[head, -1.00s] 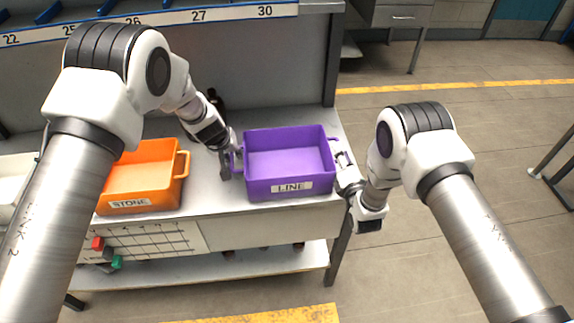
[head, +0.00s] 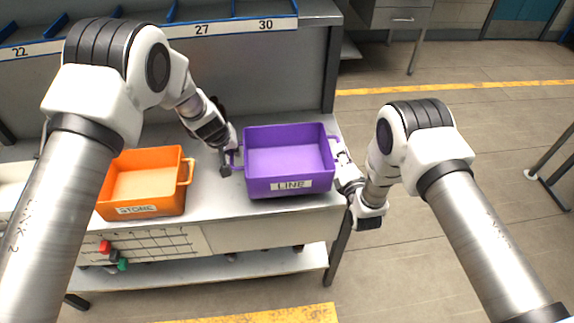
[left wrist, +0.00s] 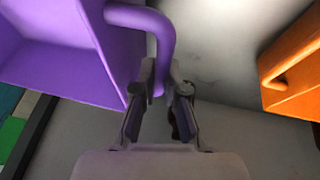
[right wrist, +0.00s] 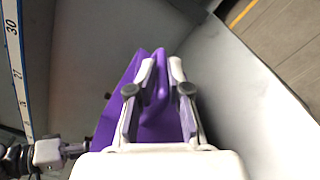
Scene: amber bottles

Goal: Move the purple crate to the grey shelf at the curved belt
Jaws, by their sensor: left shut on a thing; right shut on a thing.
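The purple crate (head: 290,186) is empty and carries a label reading LINE. It is at the right end of the grey bench; whether it touches the top I cannot tell. My left gripper (head: 229,165) is shut on its left handle, which also shows in the left wrist view (left wrist: 160,45). My right gripper (head: 340,172) is shut on the handle at its right side; the crate (right wrist: 117,100) shows between and beside the fingers in the right wrist view. The grey shelf at the curved belt is not in view.
An orange crate (head: 150,208) labelled STORE stands on the bench (head: 218,203) to the left. A numbered rack (head: 235,28) is above the bench. Open floor (head: 440,265) lies to the right.

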